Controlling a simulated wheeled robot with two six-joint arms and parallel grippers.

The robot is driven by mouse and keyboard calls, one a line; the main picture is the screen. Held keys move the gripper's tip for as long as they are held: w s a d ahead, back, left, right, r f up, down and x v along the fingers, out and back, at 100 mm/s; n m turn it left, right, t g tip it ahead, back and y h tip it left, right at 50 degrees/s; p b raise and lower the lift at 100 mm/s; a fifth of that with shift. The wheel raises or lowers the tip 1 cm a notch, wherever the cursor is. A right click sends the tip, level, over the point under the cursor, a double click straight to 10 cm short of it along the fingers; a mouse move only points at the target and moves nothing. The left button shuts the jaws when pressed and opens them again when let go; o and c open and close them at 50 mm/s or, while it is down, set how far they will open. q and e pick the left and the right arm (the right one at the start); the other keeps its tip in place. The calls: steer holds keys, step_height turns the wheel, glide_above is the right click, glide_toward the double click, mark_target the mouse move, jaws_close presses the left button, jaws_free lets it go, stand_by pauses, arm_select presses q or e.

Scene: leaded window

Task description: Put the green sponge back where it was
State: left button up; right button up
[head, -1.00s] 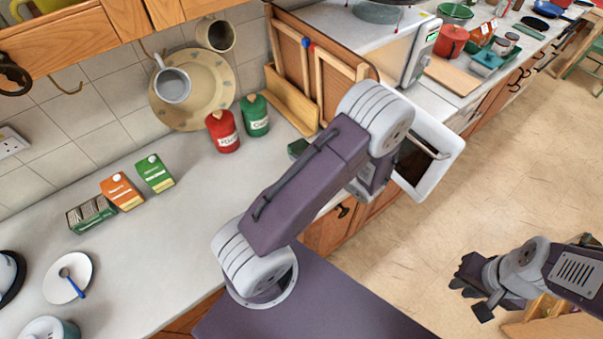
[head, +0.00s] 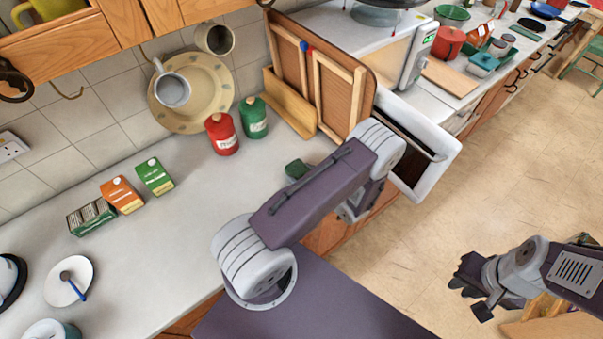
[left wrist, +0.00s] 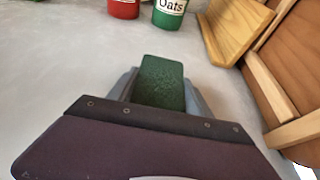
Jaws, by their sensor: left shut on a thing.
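The dark green sponge (head: 297,170) shows at the lower part of the worktop's back-right area, just left of my left forearm in the head view. In the left wrist view the sponge (left wrist: 160,82) sits lengthwise between the grey fingers of my left gripper (left wrist: 162,92), which is shut on it. The head view hides that gripper behind my arm. Whether the sponge touches the worktop is hard to tell. My right gripper (head: 472,288) is at the lower right over the floor, its dark fingers apart and empty.
Red (head: 222,134) and green (head: 254,117) canisters stand behind the sponge, with a wooden rack (head: 290,104) and framed boards right of them. Cartons (head: 122,194) and a saucer (head: 68,281) are at left. A white-fronted drawer or door (head: 440,168) stands open. Mid-worktop (head: 200,210) is clear.

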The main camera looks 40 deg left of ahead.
arm_select(q)
steer(key=shift+w+f, duration=0.1)
steer(key=shift+f, duration=0.2)
steer(key=o, duration=1.2)
steer(key=shift+r, duration=0.15)
